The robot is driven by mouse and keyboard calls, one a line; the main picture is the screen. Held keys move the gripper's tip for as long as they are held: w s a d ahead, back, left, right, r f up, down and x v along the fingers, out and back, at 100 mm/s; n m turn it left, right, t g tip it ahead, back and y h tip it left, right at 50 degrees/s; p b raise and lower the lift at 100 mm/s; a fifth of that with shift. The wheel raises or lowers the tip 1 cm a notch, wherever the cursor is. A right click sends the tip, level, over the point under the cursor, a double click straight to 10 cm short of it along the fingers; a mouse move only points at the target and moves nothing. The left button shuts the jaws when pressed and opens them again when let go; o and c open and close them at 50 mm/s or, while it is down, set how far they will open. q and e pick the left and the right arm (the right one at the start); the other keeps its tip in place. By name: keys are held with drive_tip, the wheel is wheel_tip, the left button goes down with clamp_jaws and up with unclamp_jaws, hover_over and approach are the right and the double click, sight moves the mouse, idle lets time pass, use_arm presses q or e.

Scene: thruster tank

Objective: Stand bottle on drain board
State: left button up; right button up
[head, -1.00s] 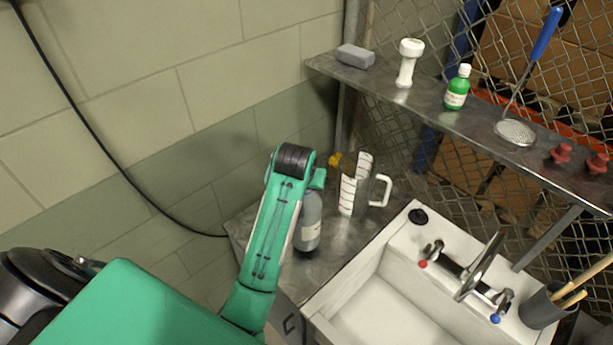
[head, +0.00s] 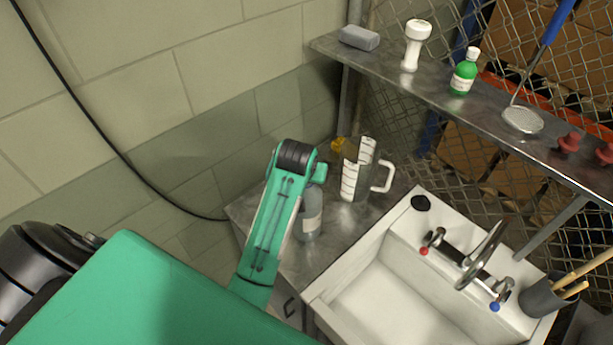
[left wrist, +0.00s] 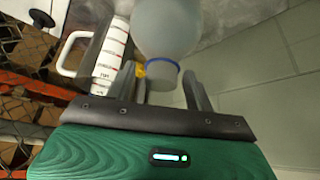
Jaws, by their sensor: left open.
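A grey translucent bottle (head: 311,222) with a pale label stands upright on the steel drain board (head: 352,222) left of the sink. My left arm partly covers it in the head view. In the left wrist view the bottle (left wrist: 168,28) points its cap toward my left gripper (left wrist: 160,76). The open fingers lie on both sides of the cap; I cannot tell whether they touch it. The gripper is mostly hidden behind my arm in the head view. A green bottle (head: 464,76) with a white cap stands on the shelf. My right gripper is not in view.
A measuring jug (head: 355,178) stands close beside the grey bottle, with a yellow object (head: 338,145) behind. The white sink (head: 395,295) and tap (head: 480,255) are to the right. The shelf (head: 440,92) holds several items above.

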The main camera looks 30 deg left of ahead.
use_arm(q)
drive_tip(key=b+v, duration=0.2)
drive_tip(key=v, duration=1)
drive_tip(key=shift+r, duration=0.2)
drive_tip(key=shift+s+a+f, duration=0.1)
drive_tip(key=shift+s+f, duration=0.05)
